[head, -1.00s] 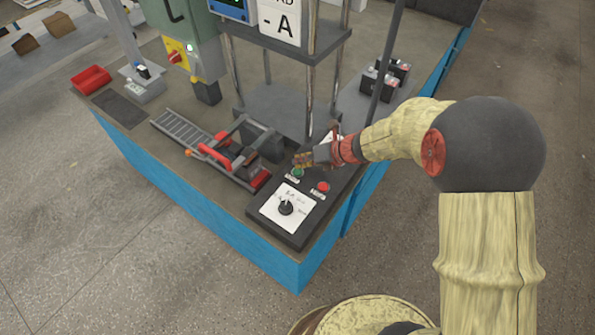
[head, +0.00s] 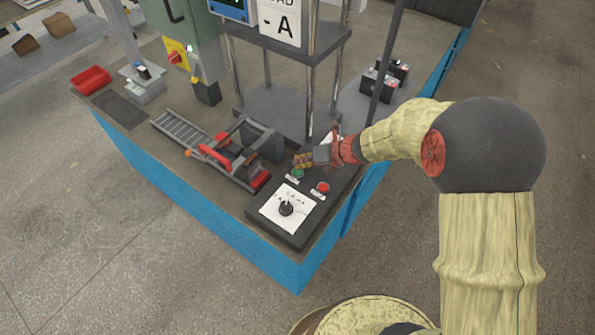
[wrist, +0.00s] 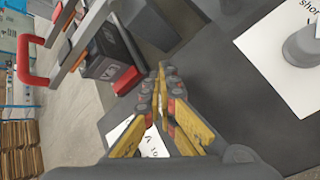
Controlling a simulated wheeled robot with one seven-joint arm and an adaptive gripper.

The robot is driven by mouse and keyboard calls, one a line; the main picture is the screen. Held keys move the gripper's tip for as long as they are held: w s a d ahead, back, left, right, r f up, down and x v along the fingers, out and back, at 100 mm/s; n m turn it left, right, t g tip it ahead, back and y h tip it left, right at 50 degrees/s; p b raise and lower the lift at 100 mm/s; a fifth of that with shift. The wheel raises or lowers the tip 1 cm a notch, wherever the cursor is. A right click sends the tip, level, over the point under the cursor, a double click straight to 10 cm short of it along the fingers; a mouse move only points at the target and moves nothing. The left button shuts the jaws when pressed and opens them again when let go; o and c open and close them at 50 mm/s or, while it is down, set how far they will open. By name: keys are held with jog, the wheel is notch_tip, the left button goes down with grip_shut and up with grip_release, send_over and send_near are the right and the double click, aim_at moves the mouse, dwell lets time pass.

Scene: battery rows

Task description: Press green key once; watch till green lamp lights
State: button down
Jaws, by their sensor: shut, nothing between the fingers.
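The green key (head: 298,173) sits on the dark control panel (head: 254,214), above a small white label. My gripper (head: 300,160) is shut and empty, its fingertips just behind the green key in the head view. I cannot tell whether they touch it. In the wrist view the closed fingers (wrist: 164,82) point over the dark panel; the green key does not show there. A small pale light (head: 192,48) shows on the green cabinet by a yellow switch plate; its colour is too small to be sure of.
A red-handled clamp fixture (head: 215,155) stands left of my gripper. A metal post (head: 385,65) and batteries (head: 378,85) are behind. Floor to the right is open.

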aim_at(300, 170)
jog(key=shift+f, duration=0.2)
jog(key=shift+f, duration=0.25)
jog(key=shift+f+b, duration=0.35)
jog(key=shift+f, duration=0.05)
dwell(0.6)
dwell(0.4)
jog(key=shift+r+p, duration=0.85)
jog(key=shift+p, duration=0.05)
jog(key=shift+r, duration=0.1)
notch_tip(300, 170, up, 5)
jog(key=p, duration=0.5)
dwell(0.5)
